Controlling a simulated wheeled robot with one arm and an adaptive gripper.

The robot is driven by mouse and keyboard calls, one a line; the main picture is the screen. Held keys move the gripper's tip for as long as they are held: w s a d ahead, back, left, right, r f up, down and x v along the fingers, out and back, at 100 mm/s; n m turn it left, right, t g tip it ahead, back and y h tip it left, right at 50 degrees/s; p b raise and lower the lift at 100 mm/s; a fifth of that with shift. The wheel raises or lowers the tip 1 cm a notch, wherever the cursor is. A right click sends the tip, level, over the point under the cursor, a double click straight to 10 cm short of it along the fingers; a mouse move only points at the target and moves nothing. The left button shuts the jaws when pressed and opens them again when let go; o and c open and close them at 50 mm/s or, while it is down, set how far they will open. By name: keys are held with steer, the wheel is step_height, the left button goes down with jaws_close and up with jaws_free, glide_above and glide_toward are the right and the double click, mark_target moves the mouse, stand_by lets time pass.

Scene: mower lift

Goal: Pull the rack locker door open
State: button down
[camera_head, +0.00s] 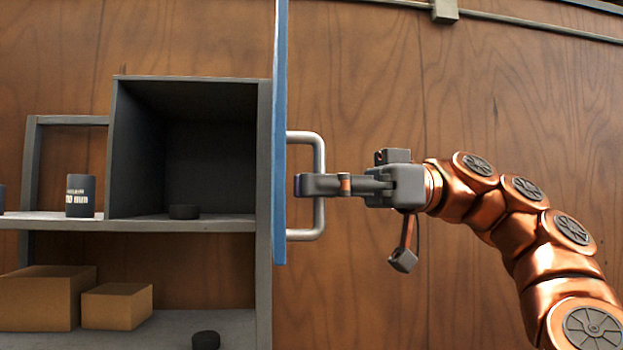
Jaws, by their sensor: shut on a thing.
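The rack locker (190,150) is a dark grey box on the rack's upper shelf, and its inside is in plain view. Its blue door (280,110) stands open, seen nearly edge-on at the locker's right side. A silver bar handle (319,158) sticks out from the door's right face. My gripper (308,185) comes in from the right and is shut on the handle's upright bar, around its middle. A small black puck (184,211) lies on the locker floor. The fingers hide part of the bar.
A dark can (81,196) stands on the shelf left of the locker. Two cardboard boxes (38,298) (117,306) and another black puck (206,340) are on the lower shelf. A wooden wall (500,110) with a grey conduit (540,25) is behind. The space right of the door holds only my arm.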

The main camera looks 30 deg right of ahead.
steer(key=shift+a+r, duration=0.1)
steer(key=shift+r, duration=0.05)
steer(key=c, duration=1.4)
jaws_free()
steer(key=shift+w, duration=0.1)
steer(key=shift+c, duration=0.2)
